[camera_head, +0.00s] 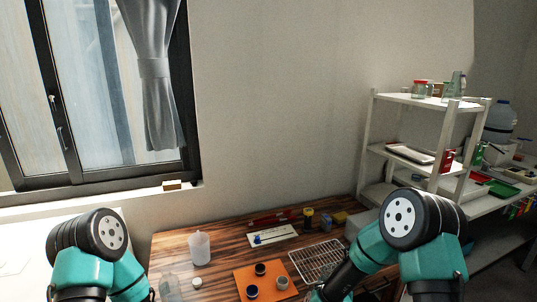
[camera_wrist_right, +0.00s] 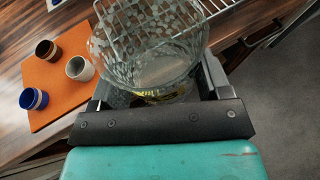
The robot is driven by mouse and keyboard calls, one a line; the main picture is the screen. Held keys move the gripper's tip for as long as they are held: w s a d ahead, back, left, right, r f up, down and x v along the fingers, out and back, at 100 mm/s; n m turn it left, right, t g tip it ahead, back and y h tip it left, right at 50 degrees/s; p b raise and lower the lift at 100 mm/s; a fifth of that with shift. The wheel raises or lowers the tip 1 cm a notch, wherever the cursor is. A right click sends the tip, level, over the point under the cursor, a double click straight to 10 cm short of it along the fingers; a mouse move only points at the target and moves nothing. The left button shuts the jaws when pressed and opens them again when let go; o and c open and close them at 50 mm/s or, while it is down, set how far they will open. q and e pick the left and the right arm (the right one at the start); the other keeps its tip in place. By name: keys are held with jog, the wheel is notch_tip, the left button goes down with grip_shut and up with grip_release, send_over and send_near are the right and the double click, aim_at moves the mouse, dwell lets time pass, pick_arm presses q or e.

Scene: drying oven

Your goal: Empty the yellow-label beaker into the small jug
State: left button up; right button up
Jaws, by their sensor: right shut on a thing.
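My right gripper (camera_wrist_right: 157,88) is shut on a clear glass beaker (camera_wrist_right: 148,45) in the right wrist view. A strip of yellow, likely its label, shows low on the glass between the fingers. The beaker's contents cannot be made out. A translucent white vessel (camera_head: 199,248) stands upright on the left part of the wooden table in the head view. It may be the small jug; its spout and handle cannot be made out. My left arm comes in at the lower left, but its gripper is out of frame.
An orange mat (camera_head: 244,273) holds small round containers, one blue (camera_wrist_right: 33,98). A wire rack (camera_head: 318,258) lies to its right. A clear glass item (camera_head: 170,288) stands near the front left. A white tray (camera_head: 272,235) lies behind. A white shelf (camera_head: 412,101) stands at right.

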jog(key=f, duration=0.1)
jog(key=f+y, duration=0.1)
jog(key=f, duration=0.1)
jog(key=shift+w+a+f+n, duration=0.15)
jog(key=shift+w+n, duration=0.05)
jog(key=shift+n, duration=0.2)
jog(key=shift+w, duration=0.1)
